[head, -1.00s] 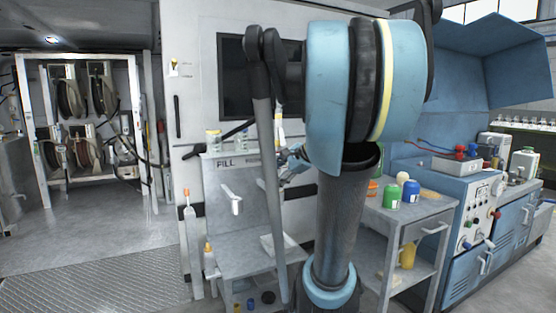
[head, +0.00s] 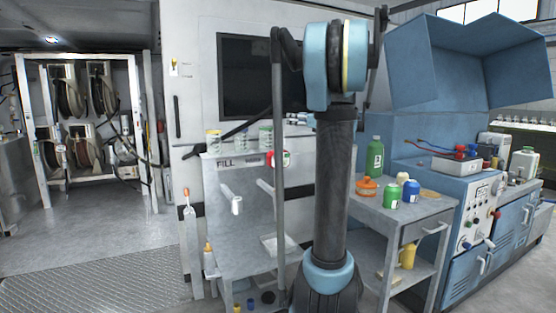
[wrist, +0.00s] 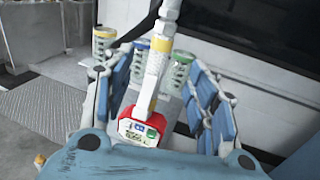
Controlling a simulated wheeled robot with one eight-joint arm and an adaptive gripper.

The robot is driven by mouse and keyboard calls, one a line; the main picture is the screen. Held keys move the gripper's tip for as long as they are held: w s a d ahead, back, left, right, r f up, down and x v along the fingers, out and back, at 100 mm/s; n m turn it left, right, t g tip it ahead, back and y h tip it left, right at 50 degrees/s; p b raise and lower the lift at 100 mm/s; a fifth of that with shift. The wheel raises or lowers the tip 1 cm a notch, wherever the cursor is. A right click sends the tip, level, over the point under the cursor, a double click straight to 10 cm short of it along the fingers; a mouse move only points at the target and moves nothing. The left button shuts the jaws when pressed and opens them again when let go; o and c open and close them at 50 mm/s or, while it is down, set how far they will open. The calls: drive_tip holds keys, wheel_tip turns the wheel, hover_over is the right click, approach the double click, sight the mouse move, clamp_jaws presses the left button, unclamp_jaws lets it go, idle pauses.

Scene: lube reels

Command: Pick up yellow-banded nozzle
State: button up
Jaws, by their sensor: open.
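The yellow-banded nozzle (wrist: 152,75) stands between my fingers in the wrist view. It has a pale shaft, a yellow band near the top and a red meter with a small display and green button at its lower end. My gripper (wrist: 163,66) is open, with blue-padded fingers on the left and right of the nozzle; I cannot tell whether they touch it. In the head view, the red meter (head: 284,158) shows at the right end of the FILL panel's top, partly behind my arm. Only a small part of my gripper (head: 299,119) shows there.
Several clear jars with coloured rims stand along the top of the FILL panel (head: 222,178), close to the nozzle. A dark screen (head: 245,77) is on the wall behind. A grey cart (head: 400,213) with green bottles and small cans stands to the right.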

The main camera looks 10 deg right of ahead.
sight(281, 118)
drive_tip(key=x, duration=0.8)
drive_tip(key=shift+f+x, duration=0.15)
drive_tip(key=shift+x, duration=1.2)
drive_tip(key=shift+f+x, duration=0.15)
drive_tip(key=shift+x, duration=1.25)
drive_tip(key=shift+d, duration=0.25)
clamp_jaws()
